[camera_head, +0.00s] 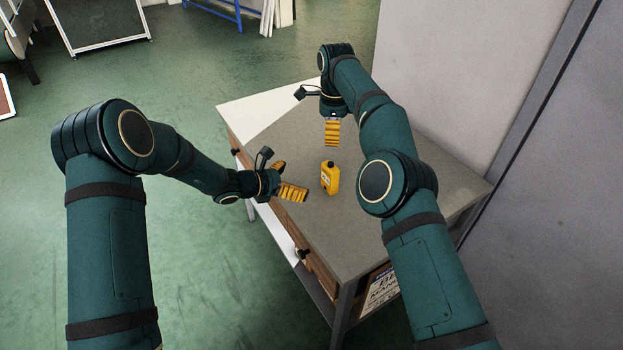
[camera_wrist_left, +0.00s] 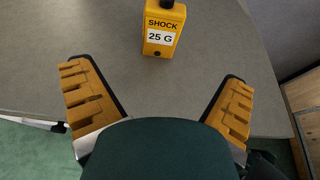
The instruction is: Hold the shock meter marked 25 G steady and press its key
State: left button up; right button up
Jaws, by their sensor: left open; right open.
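The shock meter (camera_head: 331,179) is a small yellow box with a dark top, standing on the grey table. In the left wrist view the meter (camera_wrist_left: 163,24) shows its label "SHOCK 25 G" and a small dark round spot below it. Its upper end is cut off there, and I cannot tell which part is the key. My left gripper (camera_head: 294,182) is open and empty, a short way left of the meter; its two yellow fingers (camera_wrist_left: 158,98) are spread with the meter beyond them. My right gripper (camera_head: 332,133) points down with yellow fingers, open and apart from the meter, behind it.
The grey tabletop (camera_head: 262,140) is otherwise clear around the meter. A drawer front with dark knobs runs along the table's left side. A pale wall (camera_head: 450,80) stands close behind the table on the right. Green floor (camera_head: 190,270) lies to the left.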

aim_at(326, 178)
pick_arm(q)
jog(key=x, duration=1.3)
jog(key=shift+s, duration=0.1)
jog(key=c, duration=1.3)
pick_arm(e)
grip_shut()
